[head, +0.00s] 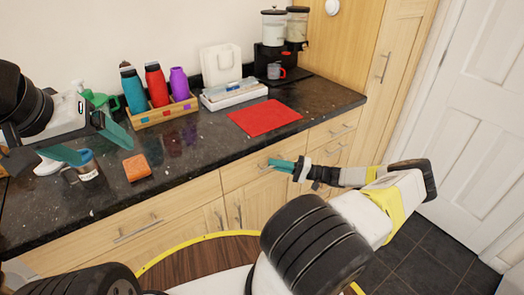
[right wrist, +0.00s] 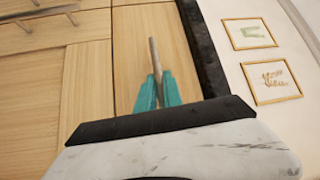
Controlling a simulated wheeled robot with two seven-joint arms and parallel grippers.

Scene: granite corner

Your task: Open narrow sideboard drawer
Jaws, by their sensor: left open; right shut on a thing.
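The light wood drawer (head: 240,173) is in the middle of the front under the black counter, in the head view. My right gripper (head: 281,165) is at its front, shut on the drawer's bar handle. In the right wrist view the teal fingertips (right wrist: 155,92) pinch the grey handle (right wrist: 153,52), whose far end sticks out beyond them. The drawer front looks flush with its neighbours; I see no clear gap. My left gripper (head: 88,143) is open and empty above the left part of the counter, near a mug (head: 88,168).
A wider drawer (head: 145,222) lies left and another drawer (head: 333,128) right. On the counter (head: 190,165) are an orange sponge (head: 137,168), a bottle crate (head: 165,113), a red mat (head: 265,117) and a coffee maker (head: 273,45). A white door (head: 485,110) stands at right.

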